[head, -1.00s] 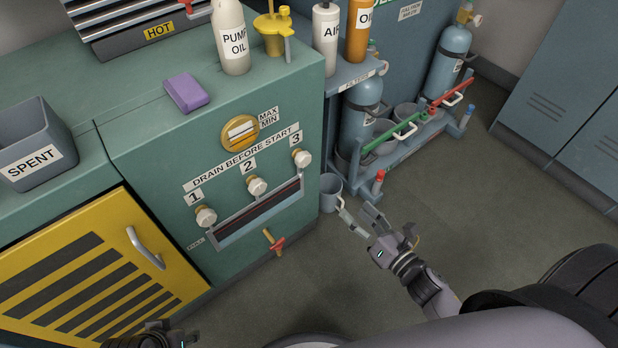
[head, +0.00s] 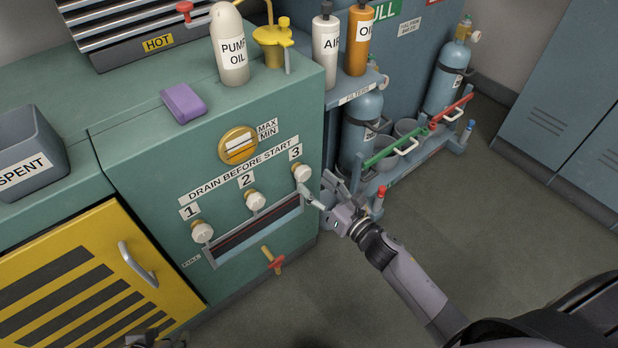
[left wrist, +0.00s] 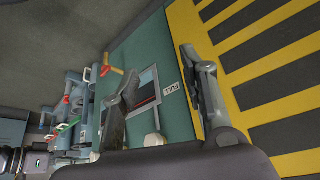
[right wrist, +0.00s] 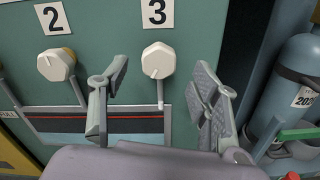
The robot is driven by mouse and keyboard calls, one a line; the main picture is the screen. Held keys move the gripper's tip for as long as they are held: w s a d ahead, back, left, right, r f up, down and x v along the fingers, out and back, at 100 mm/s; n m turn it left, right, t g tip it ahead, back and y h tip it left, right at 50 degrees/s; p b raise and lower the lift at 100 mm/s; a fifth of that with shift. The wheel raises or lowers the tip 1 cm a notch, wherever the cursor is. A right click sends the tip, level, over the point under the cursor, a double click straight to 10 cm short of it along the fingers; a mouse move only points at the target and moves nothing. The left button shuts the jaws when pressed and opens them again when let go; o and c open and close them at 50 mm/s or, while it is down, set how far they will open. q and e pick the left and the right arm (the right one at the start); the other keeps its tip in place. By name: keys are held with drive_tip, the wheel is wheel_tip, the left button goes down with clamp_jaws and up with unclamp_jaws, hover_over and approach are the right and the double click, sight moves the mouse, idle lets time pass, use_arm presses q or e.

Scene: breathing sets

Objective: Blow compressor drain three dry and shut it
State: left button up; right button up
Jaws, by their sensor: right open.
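The white knob of drain three (head: 303,173) is at the right end of the row of three on the green compressor panel, below the label 3. In the right wrist view this knob (right wrist: 158,60) lies between my open fingers, with a thin pale stem below it. My right gripper (head: 320,190) is open just to the lower right of the knob; I cannot tell whether it touches. Knobs two (head: 255,201) and one (head: 202,232) are to its left. My left gripper (left wrist: 158,62) is open and empty, low in front of the panel; only a bit shows in the head view.
A dark slot tray (head: 250,232) runs below the knobs, with a red-handled valve (head: 274,262) under it. Blue cylinders (head: 362,125) and a rack with green and red bars stand right. A purple sponge (head: 184,103) and pump oil bottle (head: 230,50) sit on top.

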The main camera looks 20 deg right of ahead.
sight(306, 175)
drive_tip(key=shift+x, duration=1.8)
use_arm(q)
drive_tip(key=shift+w+d+r+t, duration=0.15)
drive_tip(key=shift+w+r+t, duration=0.1)
drive_tip(key=shift+w, duration=0.2)
drive_tip(key=shift+w+d+r+t, duration=0.15)
drive_tip(key=shift+w+t, duration=0.1)
drive_tip(key=shift+w, duration=0.15)
use_arm(e)
drive_tip(key=shift+c, duration=0.4)
drive_tip(key=c, duration=1.1)
